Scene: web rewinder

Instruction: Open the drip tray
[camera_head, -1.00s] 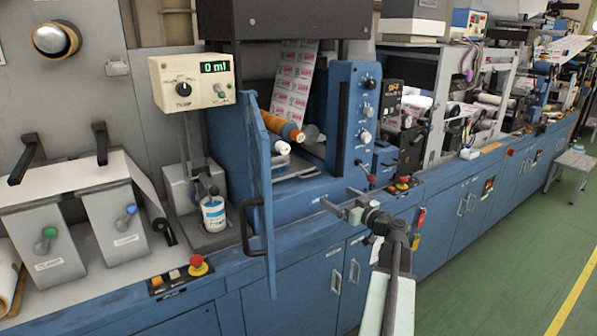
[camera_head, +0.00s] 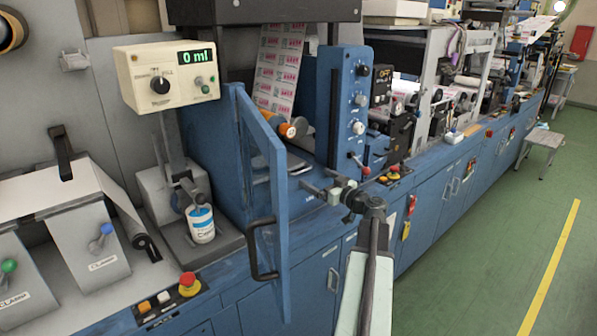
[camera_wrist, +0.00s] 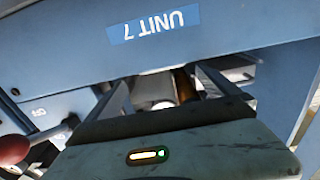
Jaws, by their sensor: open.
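The blue press unit (camera_head: 343,120) has its hinged blue door (camera_head: 262,165) swung out, with a black handle (camera_head: 262,250). My gripper (camera_head: 318,182) is in front of the unit's lower opening, right of the door, open and seemingly empty. In the wrist view its dark fingers (camera_wrist: 160,90) are apart, near a blue panel (camera_wrist: 230,20) with an upside-down "UNIT 7" label.
A white can (camera_head: 201,225) stands under the "0 ml" box (camera_head: 165,75) at left. A red emergency button (camera_head: 189,284) sits on the front ledge. A red-knobbed lever (camera_head: 360,165) is near my gripper.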

